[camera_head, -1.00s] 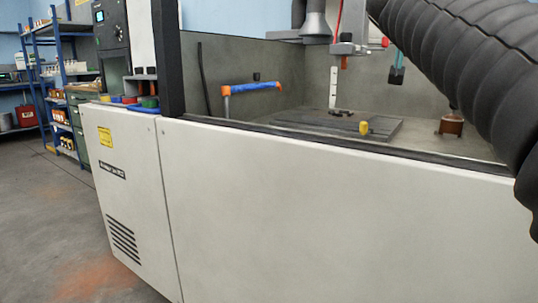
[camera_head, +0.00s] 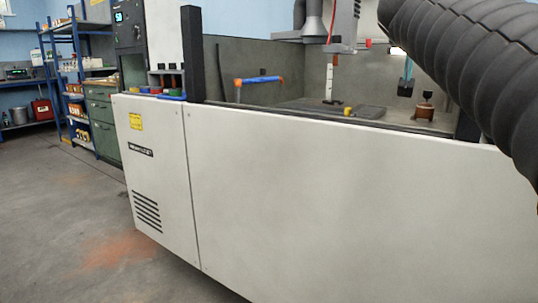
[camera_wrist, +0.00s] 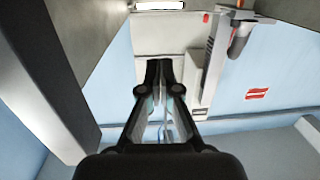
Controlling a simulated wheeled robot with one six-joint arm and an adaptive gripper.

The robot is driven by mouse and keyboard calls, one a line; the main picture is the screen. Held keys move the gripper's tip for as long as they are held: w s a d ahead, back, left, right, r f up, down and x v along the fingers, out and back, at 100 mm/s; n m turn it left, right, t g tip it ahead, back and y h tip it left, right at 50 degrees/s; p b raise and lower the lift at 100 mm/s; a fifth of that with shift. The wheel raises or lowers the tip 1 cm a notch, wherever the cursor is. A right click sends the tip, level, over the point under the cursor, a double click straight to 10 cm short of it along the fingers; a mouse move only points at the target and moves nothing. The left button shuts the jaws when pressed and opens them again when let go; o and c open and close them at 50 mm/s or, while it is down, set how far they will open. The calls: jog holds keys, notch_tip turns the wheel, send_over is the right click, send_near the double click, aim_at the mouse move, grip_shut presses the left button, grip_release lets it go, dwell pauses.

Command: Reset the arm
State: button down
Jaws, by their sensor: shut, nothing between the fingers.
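My gripper (camera_wrist: 158,72) shows in the wrist view, pointing away from the camera. Its two dark fingers come together at the tips, with nothing between them. In that view it is in the air, facing pale blue walls and light machine panels, touching nothing that I can see.
A large white machine cabinet (camera_head: 360,200) fills the middle of the head view. Its open bay holds a blue-and-orange handle (camera_head: 258,79), a dark plate (camera_head: 325,106) and a copper-coloured piece (camera_head: 424,109). Blue shelving (camera_head: 68,75) stands at left. Grey floor (camera_head: 60,200) is clear there.

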jog(key=s+a+f+n+g+y+p, duration=0.1)
jog(key=s+a+f+n+g+y, duration=0.1)
jog(key=s+f, duration=0.6)
jog(key=s+a+f+n+g+y+p, duration=0.2)
jog(key=s+a+f, duration=0.4)
jog(key=f, duration=1.4)
jog(key=s+a+f+n+g+y+p, duration=0.1)
jog(key=s+a+f+g+y, duration=0.3)
jog(key=s+f, duration=0.8)
jog(key=shift+f+n+g+p, duration=0.4)
jog(key=shift+f+g, duration=0.2)
jog(key=shift+f, duration=0.3)
